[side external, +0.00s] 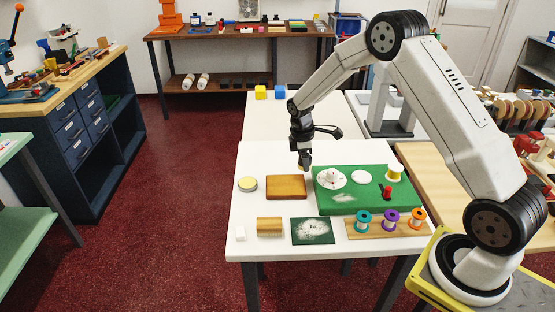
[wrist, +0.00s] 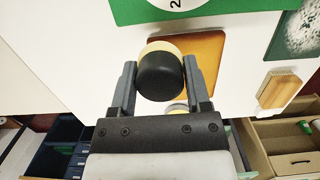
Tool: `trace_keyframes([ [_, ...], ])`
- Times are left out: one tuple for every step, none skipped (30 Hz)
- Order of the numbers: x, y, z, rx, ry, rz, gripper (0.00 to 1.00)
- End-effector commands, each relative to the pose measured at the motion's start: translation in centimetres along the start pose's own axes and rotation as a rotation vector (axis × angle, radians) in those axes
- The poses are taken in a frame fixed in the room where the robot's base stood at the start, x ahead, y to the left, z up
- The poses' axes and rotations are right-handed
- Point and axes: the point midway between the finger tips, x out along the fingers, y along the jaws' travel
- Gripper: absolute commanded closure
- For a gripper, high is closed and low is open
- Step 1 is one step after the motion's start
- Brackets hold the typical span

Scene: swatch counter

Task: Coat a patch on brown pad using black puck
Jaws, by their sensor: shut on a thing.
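My gripper (wrist: 160,70) is shut on the black puck (wrist: 161,80), with one finger on each side of it. A cream-yellow layer shows at the puck's far edge. The brown pad (wrist: 210,58) lies flat behind the puck in the wrist view, partly hidden by it and the right finger. In the side view, the brown pad (side external: 286,188) is on the white table, and my gripper (side external: 304,166) is near its far right corner, seemingly above the table. The puck is hard to make out there. I cannot tell whether it touches anything.
A spool rack (side external: 372,229) is at front right.

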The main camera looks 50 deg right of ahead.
Motion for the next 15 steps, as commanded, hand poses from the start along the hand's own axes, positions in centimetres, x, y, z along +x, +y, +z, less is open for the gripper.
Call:
trace_keyframes([
  [0.5, 0.0, -0.1, 0.0, -0.001, -0.002, 0.86],
  [0.8, 0.0, -0.1, 0.0, -0.001, -0.002, 0.86],
  [1.1, 0.0, -0.1, 0.0, -0.001, -0.001, 0.86],
  [1.4, 0.0, -0.2, -0.001, -0.001, -0.001, 0.86],
  [1.7, 0.0, -0.2, -0.001, -0.001, -0.001, 0.86],
  [2.0, 0.0, -0.2, -0.001, -0.001, -0.001, 0.86],
  [2.3, 0.0, -0.3, -0.001, -0.001, -0.001, 0.86],
  [2.6, 0.0, -0.3, -0.001, -0.001, -0.001, 0.86],
  [2.9, 0.0, -0.3, -0.001, -0.001, -0.001, 0.86],
  [3.2, 0.0, -0.4, -0.001, -0.001, -0.001, 0.86],
  [3.7, 0.0, -0.4, -0.001, -0.001, -0.001, 0.86],
  [4.2, 0.0, -0.5, -0.002, -0.002, -0.002, 0.86],
  [4.0, 0.0, -1.0, -0.003, 0.0, 0.001, 0.85],
  [3.9, 0.0, -1.3, -0.003, 0.0, 0.002, 0.85],
  [4.0, 0.0, -1.7, -0.003, 0.001, 0.002, 0.85],
])
